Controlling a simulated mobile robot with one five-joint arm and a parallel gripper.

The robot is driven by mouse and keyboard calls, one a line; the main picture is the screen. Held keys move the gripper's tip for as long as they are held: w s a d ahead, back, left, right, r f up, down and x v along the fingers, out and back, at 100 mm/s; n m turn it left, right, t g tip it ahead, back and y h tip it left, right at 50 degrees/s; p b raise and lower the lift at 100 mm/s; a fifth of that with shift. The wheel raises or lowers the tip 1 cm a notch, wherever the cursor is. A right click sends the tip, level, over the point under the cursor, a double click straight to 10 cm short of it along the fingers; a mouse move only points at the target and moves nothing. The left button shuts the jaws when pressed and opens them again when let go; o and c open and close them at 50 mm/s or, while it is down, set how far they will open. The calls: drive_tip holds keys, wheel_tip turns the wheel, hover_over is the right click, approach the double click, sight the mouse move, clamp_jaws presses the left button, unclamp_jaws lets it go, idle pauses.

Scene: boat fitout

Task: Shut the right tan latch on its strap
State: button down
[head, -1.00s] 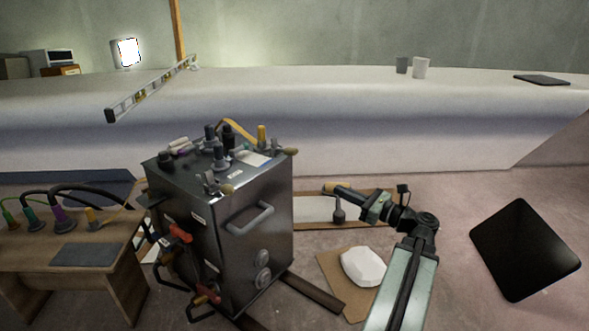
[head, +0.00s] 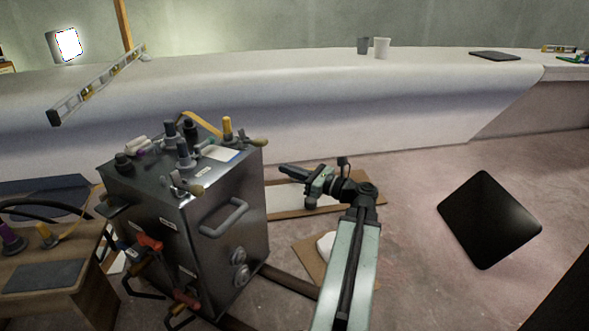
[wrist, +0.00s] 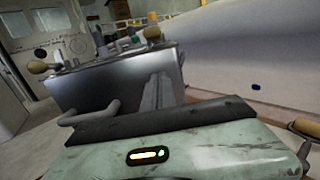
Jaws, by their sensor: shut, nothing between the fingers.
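The metal box (head: 160,175) stands left of centre with a latch at each end of its top front edge. The right tan latch (head: 258,142) sticks out past the box's right top corner; whether it touches its strap is too small to tell. The left tan latch (head: 195,190) is at the near corner. In the wrist view, tan knobs show at the box's left (wrist: 38,67) and right (wrist: 152,32) top edges. My gripper (head: 284,168) is shut and empty, apart from the box, right of and lower in the picture than the right latch.
A grey handle (head: 225,218) projects from the box's front. Plugs and knobs crowd its top. A wooden bench (head: 60,285) stands left. A board (head: 365,187) lies on the floor behind my arm. A black panel (head: 490,220) lies right, with open floor between.

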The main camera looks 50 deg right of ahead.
drive_tip(key=w+a+r+p, duration=0.1)
drive_tip(key=w+r+p, duration=0.3)
drive_tip(key=w, duration=0.1)
drive_tip(key=shift+w+r, duration=0.2)
drive_tip(key=shift+w, duration=0.2)
